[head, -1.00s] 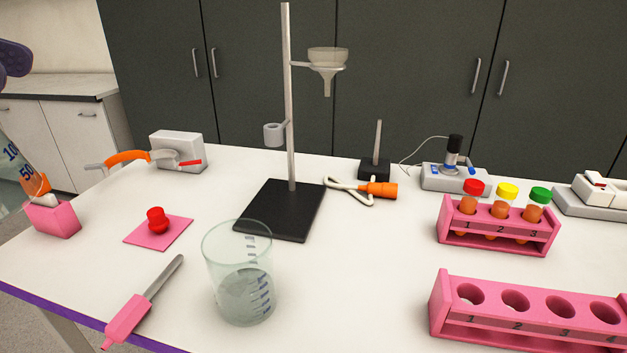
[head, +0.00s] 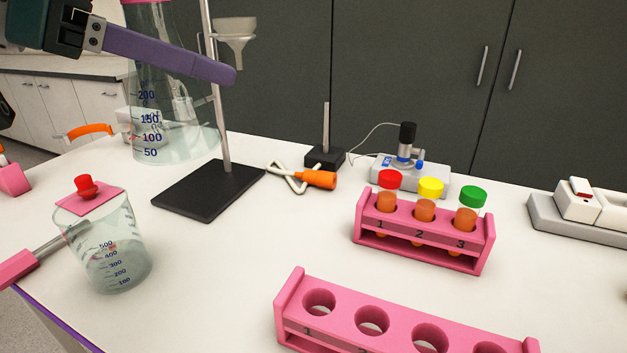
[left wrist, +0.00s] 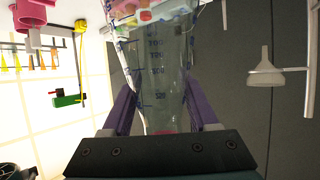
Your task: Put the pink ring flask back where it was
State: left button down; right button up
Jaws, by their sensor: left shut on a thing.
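The pink ring flask (head: 150,105) is clear, with blue graduation marks and a pink band at its neck, cut off by the top edge of the head view. My left gripper (head: 205,67) is shut on it and holds it upright, apparently above the back left of the bench. One purple finger crosses in front of the neck. In the left wrist view, the flask (left wrist: 160,70) sits between both purple fingers. My right gripper is not in view.
A stand with black base (head: 208,190) and funnel (head: 235,38) is close beside the flask. Pink racks (head: 425,238) stand right.

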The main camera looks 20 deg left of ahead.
aim_at(204, 99)
pick_arm(q)
jog(key=shift+n+y, duration=0.3)
jog(key=f, duration=0.1)
jog(key=w+f, duration=0.1)
jog(key=f+b, duration=0.1)
jog(key=f, duration=0.1)
jog(key=shift+w+a, duration=0.35)
jog(key=shift+w, duration=0.05)
jog(key=shift+f+b, duration=1.45)
jog(key=shift+f, duration=7.65)
jog(key=shift+f+b, duration=0.2)
jog(key=shift+b, duration=0.1)
jog(key=shift+c, duration=0.8)
grip_release()
jog(key=shift+r, duration=0.1)
